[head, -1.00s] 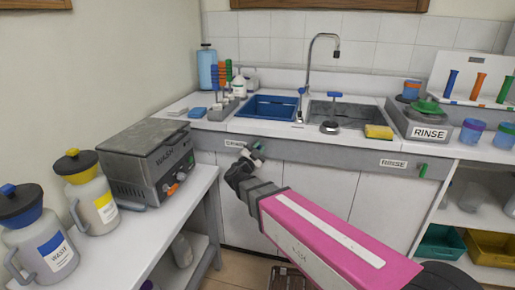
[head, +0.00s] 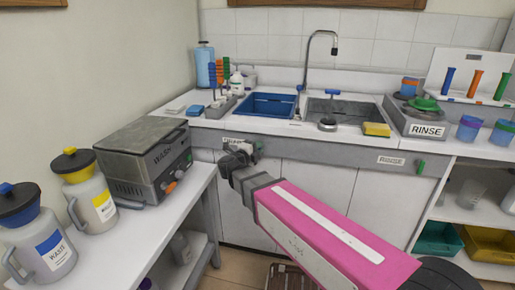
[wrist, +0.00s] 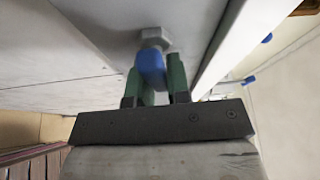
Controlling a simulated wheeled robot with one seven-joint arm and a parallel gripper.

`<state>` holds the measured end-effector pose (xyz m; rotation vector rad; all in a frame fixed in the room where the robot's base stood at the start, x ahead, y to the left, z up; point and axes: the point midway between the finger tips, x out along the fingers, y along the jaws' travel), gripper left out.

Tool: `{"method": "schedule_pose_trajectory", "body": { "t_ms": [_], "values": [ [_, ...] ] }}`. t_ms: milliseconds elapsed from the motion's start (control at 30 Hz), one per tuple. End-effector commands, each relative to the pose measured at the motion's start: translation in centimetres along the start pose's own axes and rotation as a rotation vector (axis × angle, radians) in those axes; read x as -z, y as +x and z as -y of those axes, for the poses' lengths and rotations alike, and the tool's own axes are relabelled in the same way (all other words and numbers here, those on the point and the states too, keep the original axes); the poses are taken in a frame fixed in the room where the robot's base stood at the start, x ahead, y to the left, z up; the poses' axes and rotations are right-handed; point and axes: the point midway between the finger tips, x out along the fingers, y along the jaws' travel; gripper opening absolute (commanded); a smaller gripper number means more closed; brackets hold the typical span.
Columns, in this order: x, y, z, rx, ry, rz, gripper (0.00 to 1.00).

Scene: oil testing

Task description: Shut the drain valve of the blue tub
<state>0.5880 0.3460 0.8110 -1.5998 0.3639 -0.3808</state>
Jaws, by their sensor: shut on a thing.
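The blue tub (head: 268,105) is set into the counter on the left of the metal sink. Its drain valve is on the counter's front panel below it. In the wrist view the valve shows as a blue handle (wrist: 151,66) on a grey hex fitting (wrist: 154,37). My gripper (wrist: 154,78) has its green fingers on both sides of the blue handle and is shut on it. In the head view my gripper (head: 254,147) is at the panel under the tub and hides most of the valve and part of its label.
A second label, RINSE (head: 391,161), and a green handle (head: 420,167) are further right on the panel. The floor between table and cabinets shows free room.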

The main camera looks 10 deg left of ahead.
Motion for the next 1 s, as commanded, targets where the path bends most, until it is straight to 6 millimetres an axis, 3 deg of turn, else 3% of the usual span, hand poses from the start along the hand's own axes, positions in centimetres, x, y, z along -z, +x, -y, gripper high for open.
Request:
{"method": "schedule_pose_trajectory", "body": {
  "t_ms": [700,733,800,1000],
  "values": [
    [0.05,-0.06,-0.24,-0.034,0.074,0.000,0.00],
    [0.06,-0.06,-0.24,-0.034,0.073,0.000,0.20],
    [0.06,-0.05,-0.23,-0.034,0.073,0.000,0.43],
    [0.03,-0.03,-0.17,-0.032,0.072,0.000,0.43]
  ]
}}
